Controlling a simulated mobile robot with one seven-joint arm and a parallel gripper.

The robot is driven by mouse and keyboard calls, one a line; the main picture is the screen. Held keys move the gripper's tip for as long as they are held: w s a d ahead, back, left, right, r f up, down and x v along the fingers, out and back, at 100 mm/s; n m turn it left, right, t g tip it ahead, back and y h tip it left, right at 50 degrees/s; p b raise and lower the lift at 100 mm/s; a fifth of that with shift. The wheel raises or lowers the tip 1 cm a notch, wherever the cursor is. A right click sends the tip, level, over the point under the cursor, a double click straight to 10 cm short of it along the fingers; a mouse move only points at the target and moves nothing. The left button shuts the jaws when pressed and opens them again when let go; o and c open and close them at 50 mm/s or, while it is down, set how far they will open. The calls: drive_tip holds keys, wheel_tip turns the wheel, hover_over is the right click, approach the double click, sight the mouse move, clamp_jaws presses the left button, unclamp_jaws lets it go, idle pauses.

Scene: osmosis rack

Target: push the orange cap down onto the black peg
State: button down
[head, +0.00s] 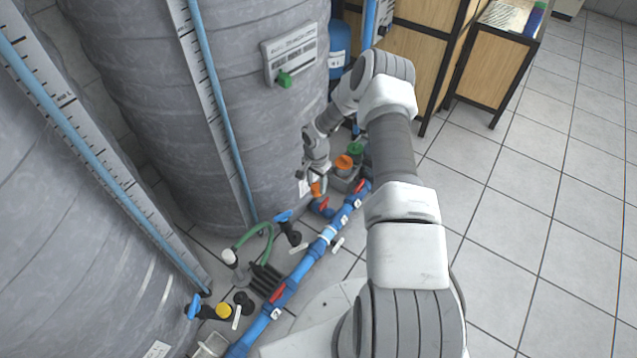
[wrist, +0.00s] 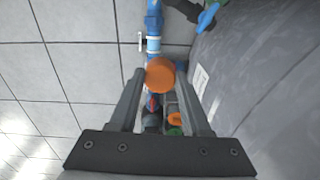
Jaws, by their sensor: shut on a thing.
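My gripper (head: 315,178) reaches down beside the grey tank, above the blue pipe. It is shut on an orange cap (head: 316,189), which shows small below the fingers in the head view. In the wrist view the round orange cap (wrist: 160,75) sits between the two fingertips of my gripper (wrist: 160,71), its top facing the camera. I cannot pick out the black peg; what lies directly under the cap is hidden, so I cannot tell whether they touch.
A second orange cap (head: 343,162) and a green cap (head: 355,149) stand close behind my gripper. The blue pipe (head: 318,247) with red valves runs along the floor. The grey tank (head: 225,110) is close on the left. Tiled floor (head: 510,200) is free on the right.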

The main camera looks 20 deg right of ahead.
drive_tip(key=a+r+n, duration=0.3)
drive_tip(key=r+n, duration=0.1)
drive_tip(key=r, duration=0.6)
drive_tip(key=s+a+r+n, duration=0.1)
drive_tip(key=a+r+n, duration=0.2)
drive_tip(key=r, duration=0.6)
drive_tip(key=s+a+r+n, duration=0.1)
drive_tip(key=a+r+n, duration=0.3)
drive_tip(key=r, duration=0.6)
drive_tip(key=shift+r+n, duration=0.3)
drive_tip(key=shift+n, duration=0.1)
drive_tip(key=shift+s+a, duration=0.15)
drive_tip(key=shift+a, duration=0.05)
